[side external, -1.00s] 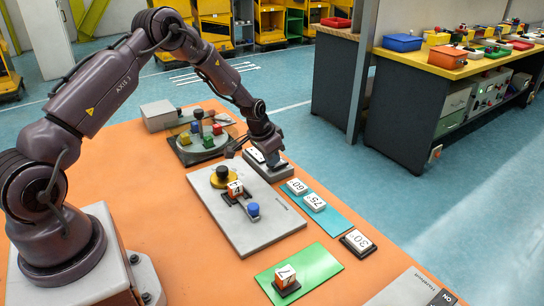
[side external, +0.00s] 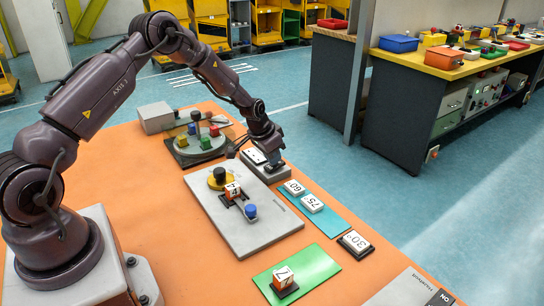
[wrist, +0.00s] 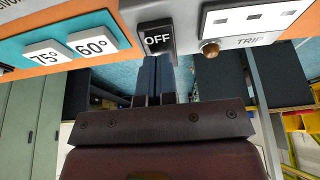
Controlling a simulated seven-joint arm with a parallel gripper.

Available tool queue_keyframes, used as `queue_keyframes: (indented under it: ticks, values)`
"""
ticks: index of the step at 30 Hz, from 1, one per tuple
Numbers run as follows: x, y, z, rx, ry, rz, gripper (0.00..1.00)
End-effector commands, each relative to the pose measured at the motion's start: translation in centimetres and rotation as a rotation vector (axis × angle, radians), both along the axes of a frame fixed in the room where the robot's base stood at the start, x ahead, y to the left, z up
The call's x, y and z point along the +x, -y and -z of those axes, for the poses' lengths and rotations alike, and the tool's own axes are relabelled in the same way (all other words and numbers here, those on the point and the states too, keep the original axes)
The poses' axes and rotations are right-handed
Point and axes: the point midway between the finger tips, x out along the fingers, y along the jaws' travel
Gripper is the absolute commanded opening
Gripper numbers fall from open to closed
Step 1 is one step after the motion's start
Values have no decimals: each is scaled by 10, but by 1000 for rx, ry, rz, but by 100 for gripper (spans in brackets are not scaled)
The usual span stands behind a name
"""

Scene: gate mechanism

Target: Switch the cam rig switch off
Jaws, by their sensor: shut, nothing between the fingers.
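A black rocker switch (wrist: 157,38) marked OFF shows at the top middle of the wrist view, on a light grey housing. I see no cam rig name on it. My gripper (wrist: 158,62) is shut and empty, with its fingertips right at the switch's near edge. I cannot tell whether they touch it. In the side view my gripper (side external: 273,165) points down at the front end of the light grey unit (side external: 254,160), and the switch is mostly hidden by it there. A separate ON label (side external: 445,298) shows at the lower right edge.
A brown knob (wrist: 210,47) and a TRIP label sit right of the switch. Tiles 75° (side external: 312,203) and 60° (side external: 293,187) lie on a teal strip. A grey plate (side external: 265,227) with a yellow disc and blue knob is nearby. A green mat (side external: 310,270) holds a numbered block.

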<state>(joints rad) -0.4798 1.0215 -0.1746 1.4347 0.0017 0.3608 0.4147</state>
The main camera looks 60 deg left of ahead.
Motion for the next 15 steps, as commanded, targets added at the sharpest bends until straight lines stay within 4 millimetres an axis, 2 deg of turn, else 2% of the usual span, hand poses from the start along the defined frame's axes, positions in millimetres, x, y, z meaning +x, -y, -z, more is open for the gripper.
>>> queue_keyframes:
  ticks: [5, 11, 15]
  values:
    - [-1, 0, -8, 1, 2, 0, 0]
    - [-9, 0, -45, 2, 4, -1, 0]
    - [-26, -1, -74, 2, 3, -2, 0]
